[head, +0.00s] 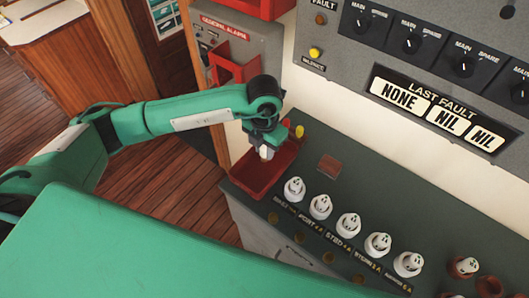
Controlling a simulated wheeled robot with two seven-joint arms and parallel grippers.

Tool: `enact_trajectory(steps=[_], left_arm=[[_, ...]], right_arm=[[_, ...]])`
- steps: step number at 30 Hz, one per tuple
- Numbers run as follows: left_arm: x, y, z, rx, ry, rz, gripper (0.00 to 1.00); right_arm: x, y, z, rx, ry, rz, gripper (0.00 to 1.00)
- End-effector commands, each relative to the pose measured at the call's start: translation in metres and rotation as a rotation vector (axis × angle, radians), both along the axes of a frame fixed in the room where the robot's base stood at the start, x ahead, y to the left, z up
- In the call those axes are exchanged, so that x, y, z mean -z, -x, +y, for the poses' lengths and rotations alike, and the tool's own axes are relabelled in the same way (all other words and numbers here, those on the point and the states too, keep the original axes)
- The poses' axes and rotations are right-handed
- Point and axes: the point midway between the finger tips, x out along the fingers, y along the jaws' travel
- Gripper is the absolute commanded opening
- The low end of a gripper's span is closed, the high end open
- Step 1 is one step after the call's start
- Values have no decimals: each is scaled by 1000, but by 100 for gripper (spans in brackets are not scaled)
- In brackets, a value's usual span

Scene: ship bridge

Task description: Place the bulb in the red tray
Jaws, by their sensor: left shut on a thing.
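My left gripper (266,142) comes in from the left and points down over the red tray (249,183). It is shut on the bulb (266,153), a small pale piece showing just below the fingers. The gripper hides the bulb's upper part. The bulb is above or inside the tray; I cannot tell whether it touches the tray floor. The red tray lies at the left end of the dark green console top. My right gripper is not in view.
A row of several white fittings (348,224) stands on the console (390,190), right of the tray. A brown-red block (328,164) lies behind them. A small yellow piece (299,131) shows at the tray's far end. A grey panel with knobs (411,44) rises behind.

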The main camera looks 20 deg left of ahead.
Motion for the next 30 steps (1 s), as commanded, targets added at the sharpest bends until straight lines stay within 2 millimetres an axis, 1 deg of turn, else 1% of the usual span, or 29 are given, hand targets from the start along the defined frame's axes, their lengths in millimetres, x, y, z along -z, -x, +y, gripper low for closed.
enact_trajectory(steps=[3,7,9,14,18,19,22,30], left_arm=[[16,1,0,-1,-2,6,4],[33,1,0,0,0,3,4],[37,1,0,1,0,1,4],[37,1,0,1,0,1,4],[41,0,0,1,0,1,4],[40,0,0,1,0,1,27],[39,0,0,1,0,1,47],[39,0,0,0,0,1,47]], right_arm=[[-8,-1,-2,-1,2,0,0],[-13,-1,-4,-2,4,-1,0],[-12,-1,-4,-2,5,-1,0],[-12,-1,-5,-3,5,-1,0],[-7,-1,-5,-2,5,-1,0],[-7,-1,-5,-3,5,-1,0],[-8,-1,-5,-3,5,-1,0],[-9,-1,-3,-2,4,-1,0]])
